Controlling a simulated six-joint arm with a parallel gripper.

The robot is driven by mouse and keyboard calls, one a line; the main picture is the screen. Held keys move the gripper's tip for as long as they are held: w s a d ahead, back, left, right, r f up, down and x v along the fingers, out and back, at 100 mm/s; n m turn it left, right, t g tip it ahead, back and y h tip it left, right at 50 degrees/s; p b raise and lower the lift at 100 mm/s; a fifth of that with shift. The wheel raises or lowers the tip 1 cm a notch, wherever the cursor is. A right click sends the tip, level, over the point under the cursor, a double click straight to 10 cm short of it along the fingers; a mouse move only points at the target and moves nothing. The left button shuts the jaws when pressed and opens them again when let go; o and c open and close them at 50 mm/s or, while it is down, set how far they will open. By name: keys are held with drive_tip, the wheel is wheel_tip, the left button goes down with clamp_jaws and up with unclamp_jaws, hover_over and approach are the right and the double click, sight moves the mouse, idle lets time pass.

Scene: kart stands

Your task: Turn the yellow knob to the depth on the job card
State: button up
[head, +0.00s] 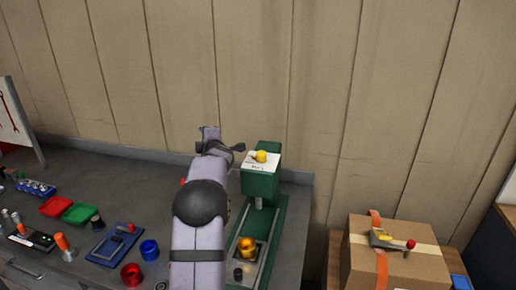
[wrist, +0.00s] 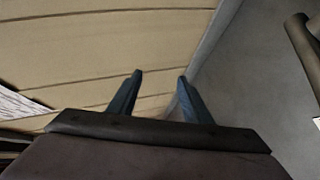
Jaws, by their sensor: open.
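The yellow knob (head: 261,156) sits on the white top plate (head: 254,167) of a green press-like machine (head: 262,185) at the right end of the bench. Small dark marks on the plate are too small to read. My gripper (head: 238,148) is beside the machine head, to the left of the knob in the head view, and apart from it as far as I can tell. In the wrist view my gripper's two blue fingers (wrist: 153,95) are spread with nothing between them. The knob does not show in the wrist view. I cannot make out a job card for certain.
An orange-yellow round piece (head: 246,246) sits on the machine's base. Red and green trays (head: 78,213), a blue fixture (head: 114,244) and blue and red cups (head: 149,250) stand on the bench to the left. A cardboard box (head: 392,258) stands right. A panelled wall is behind.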

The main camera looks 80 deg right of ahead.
sight(263, 156)
drive_tip(key=s+a+r+m+h, duration=0.1)
drive_tip(key=s+a+m, duration=0.1)
drive_tip(key=s+m, duration=0.3)
drive_tip(key=s+a+m+h, duration=0.1)
drive_tip(key=s+m, duration=0.4)
drive_tip(key=s, duration=0.5)
drive_tip(key=s+a+r+m+t+h, duration=0.1)
drive_tip(key=s+a+m, duration=0.2)
drive_tip(key=s+m, duration=0.2)
drive_tip(key=shift+s+r, duration=0.2)
drive_tip(key=shift+s, duration=0.55)
drive_tip(key=shift+s+r, duration=0.15)
drive_tip(key=shift+s, duration=0.6)
drive_tip(key=shift+s+a+f+m, duration=0.25)
drive_tip(key=shift+f+m, duration=0.15)
drive_tip(key=shift+f, duration=0.1)
drive_tip(key=shift+s+a+f+m, duration=0.1)
drive_tip(key=shift+s+f+m, duration=0.1)
drive_tip(key=shift+f+m, duration=0.25)
drive_tip(key=shift+d+f, duration=0.15)
drive_tip(key=shift+f, duration=0.25)
drive_tip(key=shift+w+d+r+p, duration=0.15)
drive_tip(key=shift+w+d+p, duration=0.05)
drive_tip(key=shift+d+p, duration=0.1)
drive_tip(key=shift+p+x, duration=1.4)
drive_tip(key=shift+x, duration=1.9)
drive_tip(key=c, duration=1.1)
